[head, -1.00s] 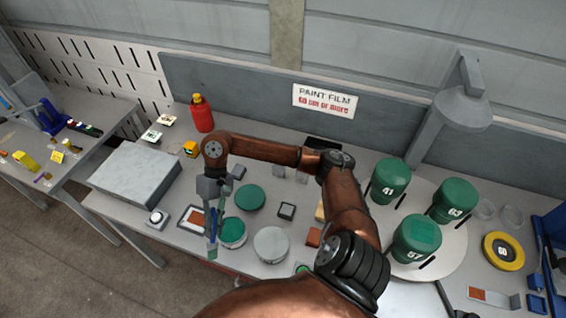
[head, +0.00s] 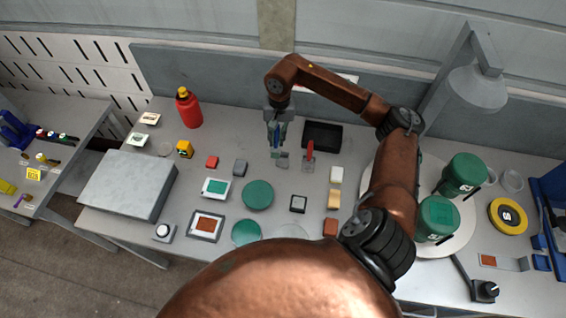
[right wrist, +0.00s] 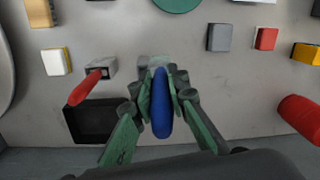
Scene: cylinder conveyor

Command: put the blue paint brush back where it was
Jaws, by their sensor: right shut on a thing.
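My right gripper (head: 277,142) is shut on the blue paint brush, near the back of the table. The brush's blue handle (right wrist: 161,108) shows between the green fingers in the right wrist view. A small grey holder block (head: 283,161) lies right at the brush's lower end; it also shows in the right wrist view (right wrist: 153,64). The bristle end is hidden, and I cannot tell whether the brush is seated in the block. A red-handled brush (head: 309,151) stands in a similar block beside it. My left gripper is not in view.
A black tray (head: 322,135) stands behind the red-handled brush. A round green lid (head: 257,195) and several small colored blocks lie toward the front. A red bottle (head: 188,108) stands at the back left. Green cans stand on a turntable at right, near my right arm.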

